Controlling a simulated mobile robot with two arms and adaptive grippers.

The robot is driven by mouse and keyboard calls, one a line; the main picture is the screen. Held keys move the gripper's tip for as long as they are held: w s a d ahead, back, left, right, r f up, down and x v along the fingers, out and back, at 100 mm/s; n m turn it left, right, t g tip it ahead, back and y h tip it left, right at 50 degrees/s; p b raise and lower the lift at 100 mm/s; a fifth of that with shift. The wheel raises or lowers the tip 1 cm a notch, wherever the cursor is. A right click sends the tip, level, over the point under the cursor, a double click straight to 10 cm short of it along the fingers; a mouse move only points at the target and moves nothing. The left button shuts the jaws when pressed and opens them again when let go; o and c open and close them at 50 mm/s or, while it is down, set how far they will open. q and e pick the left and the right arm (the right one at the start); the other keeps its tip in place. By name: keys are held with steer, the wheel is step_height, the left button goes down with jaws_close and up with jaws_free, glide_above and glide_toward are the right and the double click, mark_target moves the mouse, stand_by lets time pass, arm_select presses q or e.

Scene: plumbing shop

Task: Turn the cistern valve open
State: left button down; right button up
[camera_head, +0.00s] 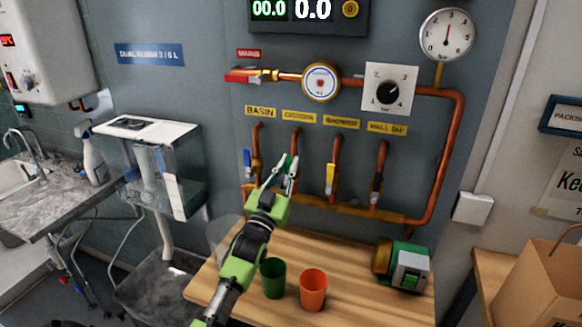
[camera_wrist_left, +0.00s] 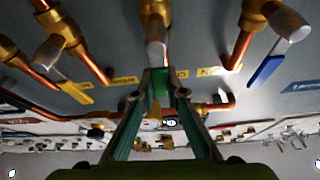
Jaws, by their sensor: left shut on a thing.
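The cistern valve is the second valve from the left on the copper pipework, under the yellow cistern label (camera_head: 299,117). Its green lever (camera_wrist_left: 160,84) shows between my fingertips in the wrist view, below the pale end of the valve body. My left gripper (camera_head: 284,172) is shut on this lever in the head view, and its fingers hide most of the valve. I cannot tell the lever's exact angle. My right gripper is not in view.
The blue basin lever (camera_head: 248,163) and yellow shower lever (camera_head: 330,178) flank my gripper closely. A black-handled wall tap valve (camera_head: 376,187) is further right. Below, a green cup (camera_head: 273,278), an orange cup (camera_head: 313,289) and a green pump (camera_head: 405,266) stand on the wooden bench (camera_head: 345,260).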

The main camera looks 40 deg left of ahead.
arm_select(q)
steer(key=shift+a, duration=0.15)
stand_by(0.3)
steer(key=c, duration=2)
jaws_free()
steer(key=shift+s+f, duration=0.1)
steer(key=v, duration=1.1)
steer(key=shift+s+d+f, duration=0.1)
steer(key=shift+s+d, duration=0.15)
steer(key=shift+s, duration=0.1)
